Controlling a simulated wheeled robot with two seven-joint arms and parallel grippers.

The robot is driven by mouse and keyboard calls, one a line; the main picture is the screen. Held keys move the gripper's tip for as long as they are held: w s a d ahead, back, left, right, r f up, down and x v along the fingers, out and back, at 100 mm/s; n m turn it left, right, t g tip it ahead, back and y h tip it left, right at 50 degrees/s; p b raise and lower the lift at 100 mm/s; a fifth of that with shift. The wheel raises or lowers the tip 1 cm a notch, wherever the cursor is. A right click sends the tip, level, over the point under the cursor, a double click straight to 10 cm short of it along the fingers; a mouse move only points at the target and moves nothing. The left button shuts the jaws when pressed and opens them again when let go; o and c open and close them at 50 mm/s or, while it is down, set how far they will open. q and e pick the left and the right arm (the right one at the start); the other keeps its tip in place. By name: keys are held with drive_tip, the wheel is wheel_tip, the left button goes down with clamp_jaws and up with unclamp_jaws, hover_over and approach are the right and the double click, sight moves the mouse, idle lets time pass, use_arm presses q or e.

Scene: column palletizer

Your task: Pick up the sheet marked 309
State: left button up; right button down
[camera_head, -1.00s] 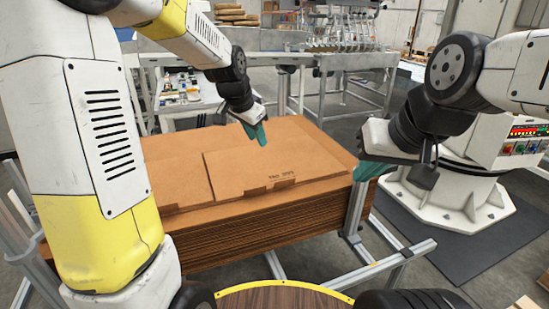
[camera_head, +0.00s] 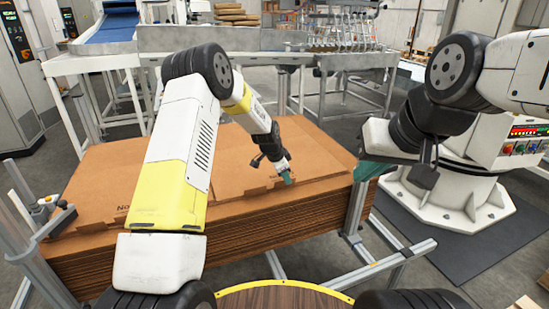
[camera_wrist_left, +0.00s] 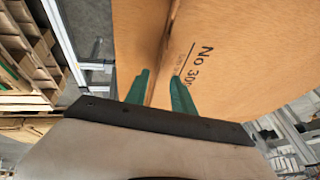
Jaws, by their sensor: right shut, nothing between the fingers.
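The brown cardboard sheet marked 309 (camera_head: 325,165) lies on the right part of the stack, its print hidden behind my left gripper in the head view. The left wrist view shows the sheet (camera_wrist_left: 240,45) with "No 30" and a last digit that is hard to read. My left gripper (camera_head: 287,178) is over the sheet's near edge, its teal fingers (camera_wrist_left: 160,85) apart on either side of a dark sheet edge. I cannot tell whether they touch it. My right gripper (camera_head: 368,172) is shut and empty beside the stack's right end.
Another sheet (camera_head: 105,190) with a partly hidden "No" print lies on the left of the stack (camera_head: 250,230). Metal frame posts (camera_head: 356,205) stand at the stack's corners. A white machine base (camera_head: 450,195) is on the right. A conveyor table (camera_head: 180,45) stands behind.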

use_arm(q)
drive_tip(key=x, duration=0.4)
drive_tip(key=shift+s, duration=0.15)
clamp_jaws()
idle(1.2)
